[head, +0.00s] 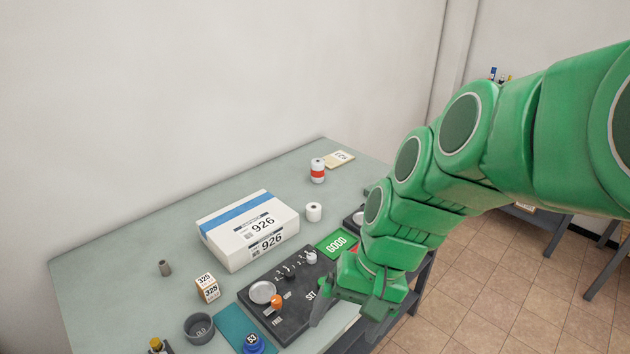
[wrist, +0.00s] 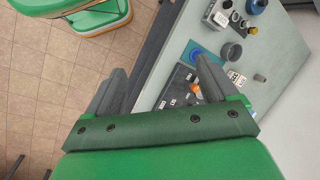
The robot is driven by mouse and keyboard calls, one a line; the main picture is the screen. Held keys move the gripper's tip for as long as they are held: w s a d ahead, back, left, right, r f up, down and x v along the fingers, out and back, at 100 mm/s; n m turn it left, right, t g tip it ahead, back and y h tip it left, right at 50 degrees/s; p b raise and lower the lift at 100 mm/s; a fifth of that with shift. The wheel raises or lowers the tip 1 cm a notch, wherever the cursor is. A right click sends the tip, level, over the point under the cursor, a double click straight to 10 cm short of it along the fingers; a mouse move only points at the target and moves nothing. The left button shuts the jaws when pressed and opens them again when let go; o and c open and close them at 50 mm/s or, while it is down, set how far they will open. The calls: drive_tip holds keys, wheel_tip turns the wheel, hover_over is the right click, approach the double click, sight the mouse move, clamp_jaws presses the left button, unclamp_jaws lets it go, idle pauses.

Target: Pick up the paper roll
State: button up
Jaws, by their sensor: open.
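A small white paper roll (head: 314,212) stands on the grey-green table (head: 130,235), right of the white box marked 926 (head: 225,245), in the head view. I cannot make it out in the wrist view. My gripper (head: 345,312) is low over the table's front edge, nearer the camera than the roll and apart from it. In the wrist view my gripper (wrist: 160,75) has its fingers spread with nothing between them.
A black control panel (head: 258,299) with knobs lies between box and front edge. A green GOOD card (head: 337,243) is near the roll. A red-and-white can (head: 317,170) stands behind it. A grey cup (head: 199,327) and small numbered box (head: 207,287) are left.

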drive_tip(key=w+a+r+m+y, duration=0.3)
drive_tip(key=w+a+m+y, duration=0.15)
drive_tip(key=w+a, duration=0.85)
drive_tip(key=w+a+f+m+t+y, duration=0.1)
drive_tip(key=w+m+t+y, duration=0.15)
drive_tip(key=w, duration=0.55)
drive_tip(key=w+a+f+m+t+y, duration=0.1)
drive_tip(key=w+a+m+y, duration=0.15)
drive_tip(key=w, duration=0.65)
drive_tip(key=m+t+h, duration=0.4)
drive_tip(key=m+t, duration=0.4)
drive_tip(key=m, duration=0.9)
approach(315, 208)
drive_tip(key=x, duration=0.3)
drive_tip(key=shift+s+a+r, duration=0.1)
drive_tip(key=shift+a+r, duration=0.1)
drive_tip(key=shift+a, duration=0.05)
drive_tip(key=shift+x, duration=1.3)
drive_tip(key=shift+w+a+f, duration=0.3)
drive_tip(key=shift+w+f, duration=0.1)
drive_tip(key=shift+w, duration=0.15)
drive_tip(key=shift+w+a+f, duration=0.35)
drive_tip(key=shift+w+f, duration=0.1)
drive_tip(key=shift+w, duration=0.1)
drive_tip(key=shift+x, duration=1.1)
drive_tip(key=shift+r, duration=0.1)
